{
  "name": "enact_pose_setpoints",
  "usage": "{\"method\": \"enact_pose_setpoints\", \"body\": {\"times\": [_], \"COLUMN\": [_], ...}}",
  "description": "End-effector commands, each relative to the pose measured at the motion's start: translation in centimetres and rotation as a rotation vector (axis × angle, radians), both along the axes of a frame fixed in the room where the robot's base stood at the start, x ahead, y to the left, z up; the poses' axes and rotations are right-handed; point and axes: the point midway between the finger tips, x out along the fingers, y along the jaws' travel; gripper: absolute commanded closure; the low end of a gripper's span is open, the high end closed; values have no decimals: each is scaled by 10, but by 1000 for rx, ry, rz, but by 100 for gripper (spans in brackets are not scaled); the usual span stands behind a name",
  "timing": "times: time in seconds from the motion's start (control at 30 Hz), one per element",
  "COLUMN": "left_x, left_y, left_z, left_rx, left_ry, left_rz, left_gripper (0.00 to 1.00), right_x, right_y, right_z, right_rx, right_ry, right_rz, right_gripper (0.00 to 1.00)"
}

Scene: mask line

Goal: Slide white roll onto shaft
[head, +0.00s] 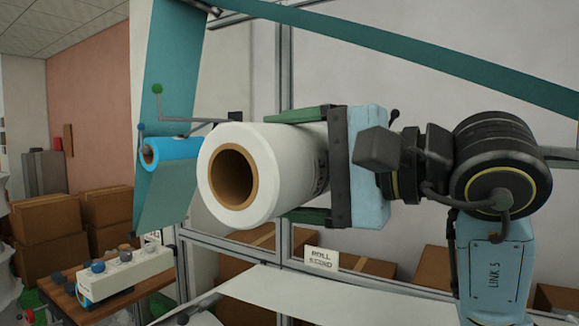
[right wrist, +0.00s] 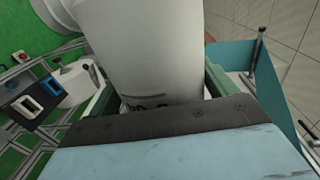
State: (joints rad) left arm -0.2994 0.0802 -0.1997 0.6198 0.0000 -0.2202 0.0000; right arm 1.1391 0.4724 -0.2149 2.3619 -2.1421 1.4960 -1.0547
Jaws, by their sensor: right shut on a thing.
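The white roll (head: 283,160) has a brown cardboard core and lies about level in mid-air, its open end facing me. My right gripper (head: 300,166) is shut on it, with one green finger above and one below. In the right wrist view the white roll (right wrist: 142,50) sits between the fingers of my right gripper (right wrist: 156,82). A bare shaft cannot be made out clearly; the roll hides what is behind it. A grey rod (head: 190,121) shows left of the roll, apart from it in the picture. My left gripper is not in view.
A blue roll (head: 178,151) is mounted at the left beside a hanging teal web (head: 172,70). Another teal web (head: 420,55) crosses above my right arm. A "ROLL STAND" sign (head: 321,258) stands below. A control box (head: 125,274) and cardboard boxes (head: 45,218) are at lower left.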

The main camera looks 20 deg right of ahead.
Motion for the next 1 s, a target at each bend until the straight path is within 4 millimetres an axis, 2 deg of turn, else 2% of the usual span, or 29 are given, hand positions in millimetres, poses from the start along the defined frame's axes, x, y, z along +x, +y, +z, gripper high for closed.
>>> {"method": "enact_pose_setpoints", "body": {"times": [1.0], "left_x": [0], "left_y": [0], "left_z": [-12], "left_rx": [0], "left_ry": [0], "left_rz": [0], "left_gripper": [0], "right_x": [32], "right_y": [-36], "right_z": [0], "right_rx": [1], "right_ry": [-1], "right_rz": [-2], "right_gripper": [47]}}
